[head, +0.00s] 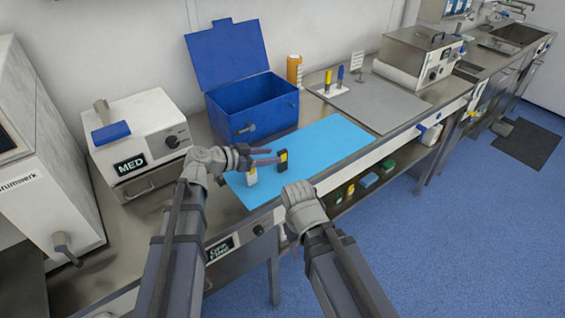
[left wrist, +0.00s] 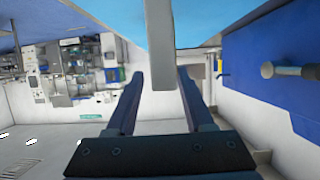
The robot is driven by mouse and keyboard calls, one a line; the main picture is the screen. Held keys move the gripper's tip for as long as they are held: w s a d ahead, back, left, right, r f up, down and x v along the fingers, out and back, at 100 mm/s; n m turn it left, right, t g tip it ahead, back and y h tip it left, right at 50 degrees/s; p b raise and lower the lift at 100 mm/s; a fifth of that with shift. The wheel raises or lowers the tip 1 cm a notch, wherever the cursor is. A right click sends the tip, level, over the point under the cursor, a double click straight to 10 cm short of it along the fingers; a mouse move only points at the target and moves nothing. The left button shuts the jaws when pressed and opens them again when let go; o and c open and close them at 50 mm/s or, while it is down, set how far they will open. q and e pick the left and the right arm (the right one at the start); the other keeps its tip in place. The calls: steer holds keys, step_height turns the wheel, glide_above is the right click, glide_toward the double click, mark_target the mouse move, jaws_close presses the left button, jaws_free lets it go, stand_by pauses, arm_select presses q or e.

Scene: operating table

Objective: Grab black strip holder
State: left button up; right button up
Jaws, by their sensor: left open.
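The black strip holder (head: 282,162), with a yellow part at its top, stands upright on the light blue mat (head: 333,143). My left gripper (head: 270,157) is open, its fingers pointing right over the mat, with the tips close beside the holder's top. I cannot tell whether they touch it. In the left wrist view the two fingers (left wrist: 163,90) are apart. A grey bar (left wrist: 161,45) hangs between them from the top edge; I cannot tell what it is. My right gripper (head: 303,205) is at the table's front edge, its fingers not clearly visible.
A white holder (head: 251,177) with a yellow top stands left of the black one, just below my left gripper. An open blue box (head: 268,108) stands behind. A box marked MED (head: 140,140) is at the left. The mat's right part is clear.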

mark_target(278, 154)
arm_select(q)
steer(key=shift+b+x, duration=0.8)
steer(key=shift+x, duration=2.05)
steer(key=shift+r, duration=0.2)
jaws_close()
